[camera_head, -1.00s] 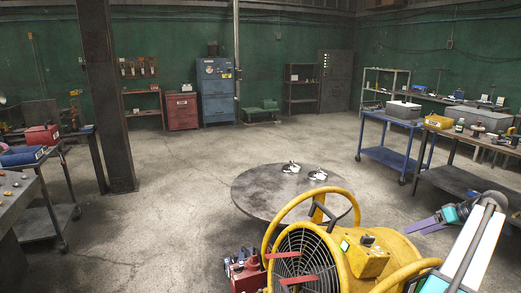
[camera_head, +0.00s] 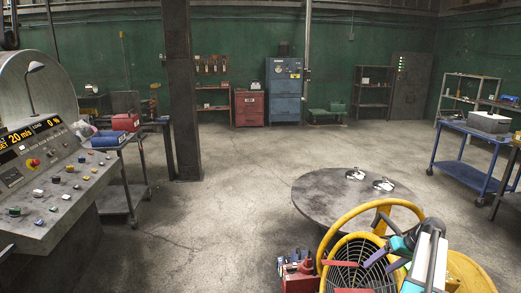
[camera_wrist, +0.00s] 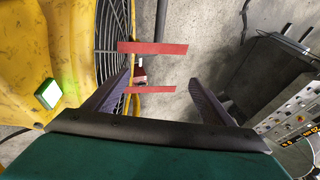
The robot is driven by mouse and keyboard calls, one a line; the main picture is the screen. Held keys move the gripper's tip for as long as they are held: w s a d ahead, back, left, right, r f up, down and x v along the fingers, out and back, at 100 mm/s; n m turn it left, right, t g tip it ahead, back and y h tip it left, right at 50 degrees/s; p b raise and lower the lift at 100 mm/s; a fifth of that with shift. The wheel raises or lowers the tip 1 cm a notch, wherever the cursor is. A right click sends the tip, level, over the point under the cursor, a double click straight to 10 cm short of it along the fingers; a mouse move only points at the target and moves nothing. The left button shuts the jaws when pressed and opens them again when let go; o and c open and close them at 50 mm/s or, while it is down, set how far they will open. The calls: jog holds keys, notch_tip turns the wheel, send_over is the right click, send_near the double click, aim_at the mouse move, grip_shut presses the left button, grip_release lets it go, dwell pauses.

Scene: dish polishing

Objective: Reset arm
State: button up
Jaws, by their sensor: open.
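My gripper (camera_head: 378,262) shows at the lower right of the head view, its purple fingers over the yellow fan (camera_head: 351,224). In the wrist view, its two purple fingers (camera_wrist: 160,82) are spread wide with nothing held between them. Beyond them are red strips (camera_wrist: 152,48) at the fan's grille and bare concrete floor. My arm (camera_head: 428,258) comes up from the bottom edge, bent, with the gripper pointing left.
A control console (camera_head: 55,195) stands at left; part of a console (camera_wrist: 295,118) shows in the wrist view. A round dark table (camera_head: 325,198) holds two small shiny items (camera_head: 356,174). A pillar (camera_head: 179,90) rises behind. The floor between console and table is clear.

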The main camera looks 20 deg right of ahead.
jog(key=w+a+f+g, duration=0.1)
jog(key=w+a+f, duration=0.25)
jog(key=a, duration=0.55)
jog(key=w+a+f+n+g, duration=0.1)
jog(key=w+a+f, duration=0.25)
jog(key=a, duration=0.65)
jog(key=w+a+f+g, duration=0.15)
jog(key=a+f, duration=0.25)
jog(key=a, duration=0.5)
jog(key=s+a+f+n+g+h, duration=0.1)
jog(key=s+a+f+n+h, duration=0.2)
jog(key=a, duration=1)
jog(key=s+a+f, duration=0.2)
jog(key=a+f, duration=0.2)
jog(key=a, duration=0.9)
jog(key=s+f+g+b, duration=0.5)
jog(key=s+f+b, duration=0.5)
jog(key=s+f, duration=1.5)
notch_tip(320, 180, down, 4)
jog(key=shift+s+r+g+h, duration=0.15)
jog(key=shift+s+g+h, duration=0.15)
jog(key=shift+g, duration=0.05)
